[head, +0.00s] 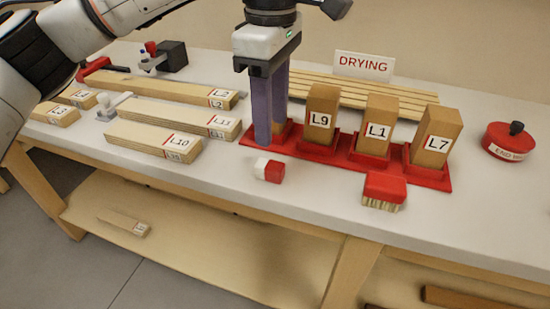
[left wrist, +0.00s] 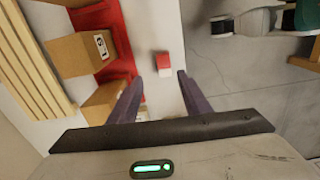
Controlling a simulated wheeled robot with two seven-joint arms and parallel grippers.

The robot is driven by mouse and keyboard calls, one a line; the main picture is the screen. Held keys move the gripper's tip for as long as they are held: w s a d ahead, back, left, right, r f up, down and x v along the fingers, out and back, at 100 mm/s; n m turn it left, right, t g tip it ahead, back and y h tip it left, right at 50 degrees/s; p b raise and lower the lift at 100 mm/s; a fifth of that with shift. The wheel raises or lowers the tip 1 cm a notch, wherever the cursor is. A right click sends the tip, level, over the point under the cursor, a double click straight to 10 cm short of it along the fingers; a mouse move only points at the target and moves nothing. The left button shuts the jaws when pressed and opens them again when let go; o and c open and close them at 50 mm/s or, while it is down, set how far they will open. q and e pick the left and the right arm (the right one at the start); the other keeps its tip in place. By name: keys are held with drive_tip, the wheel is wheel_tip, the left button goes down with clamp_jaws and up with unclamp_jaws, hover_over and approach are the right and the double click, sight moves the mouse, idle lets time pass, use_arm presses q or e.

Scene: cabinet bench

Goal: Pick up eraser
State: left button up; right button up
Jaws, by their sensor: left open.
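The eraser (head: 268,170) is a small block, part white and part red. It lies on the white bench top near the front edge, just in front of the left end of the red rack. My left gripper (head: 270,138) points down with its purple fingers spread and empty. In the head view its fingertips show above and behind the eraser, in front of the rack's left end. In the left wrist view the eraser (left wrist: 163,65) shows beyond the fingertips, in line with the gap between the open fingers (left wrist: 160,77). The eraser is apart from both fingers. My right gripper is not in view.
A red rack (head: 400,172) holds upright wooden blocks L9, L1 and L7. A red brush (head: 384,191) lies at the front edge. Labelled boards (head: 153,139) lie at left. A DRYING sign (head: 364,66) and slats stand behind. A red round container (head: 509,141) sits at right.

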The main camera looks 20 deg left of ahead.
sight(269, 164)
use_arm(q)
drive_tip(key=f, duration=0.3)
drive_tip(key=shift+s+f, duration=0.35)
drive_tip(key=shift+s+a+f, duration=0.1)
drive_tip(key=shift+f, duration=2.6)
clamp_jaws()
wheel_tip(269, 164, up, 10)
